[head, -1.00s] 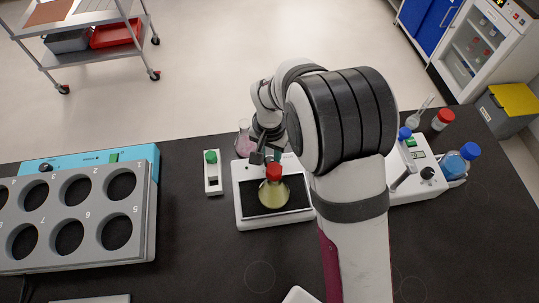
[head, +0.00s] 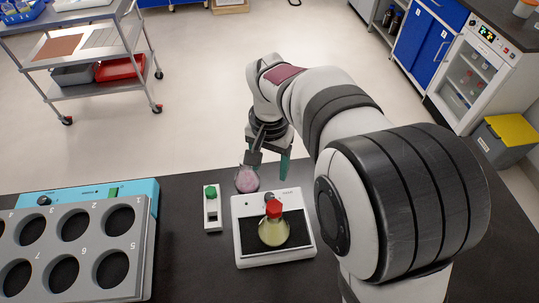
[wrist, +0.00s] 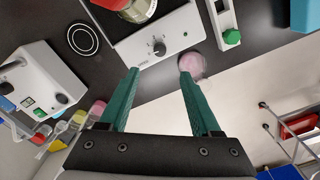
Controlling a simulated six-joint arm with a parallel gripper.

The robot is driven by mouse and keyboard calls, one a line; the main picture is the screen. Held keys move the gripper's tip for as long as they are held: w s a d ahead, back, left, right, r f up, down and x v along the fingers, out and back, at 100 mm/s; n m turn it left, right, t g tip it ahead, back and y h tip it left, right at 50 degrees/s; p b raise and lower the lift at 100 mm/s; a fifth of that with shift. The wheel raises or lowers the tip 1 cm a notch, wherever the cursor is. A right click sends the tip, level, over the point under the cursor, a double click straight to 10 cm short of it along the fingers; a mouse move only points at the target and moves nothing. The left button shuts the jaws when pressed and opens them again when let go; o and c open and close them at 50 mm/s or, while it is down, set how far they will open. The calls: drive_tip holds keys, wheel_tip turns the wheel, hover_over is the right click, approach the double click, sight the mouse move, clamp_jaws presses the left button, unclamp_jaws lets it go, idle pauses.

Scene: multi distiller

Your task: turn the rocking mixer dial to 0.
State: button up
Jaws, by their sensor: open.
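The rocking mixer (head: 241,230) is a white box with a black platform on the dark bench. A flask of yellow liquid with a red cap (head: 274,207) stands on that platform. My gripper (head: 266,175) is open and empty, raised behind the mixer's dial side. In the wrist view its green fingers (wrist: 158,73) point toward the panel, with the dial lying between and beyond the tips, apart from them.
A flask of pink liquid (head: 247,179) stands close by the mixer's back left corner, near one finger. A small white device with a green knob (head: 211,207) is left of the mixer. A grey rack with round holes (head: 90,255) fills the left. Another white device (wrist: 40,85) shows in the wrist view.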

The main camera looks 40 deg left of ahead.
sight(269, 196)
wheel_tip(269, 196, up, 4)
drive_tip(key=shift+f, duration=0.15)
wheel_tip(269, 196, down, 16)
drive_tip(key=m, duration=0.6)
drive_tip(key=shift+m+h, duration=0.3)
drive_tip(key=shift+a, duration=0.1)
clamp_jaws()
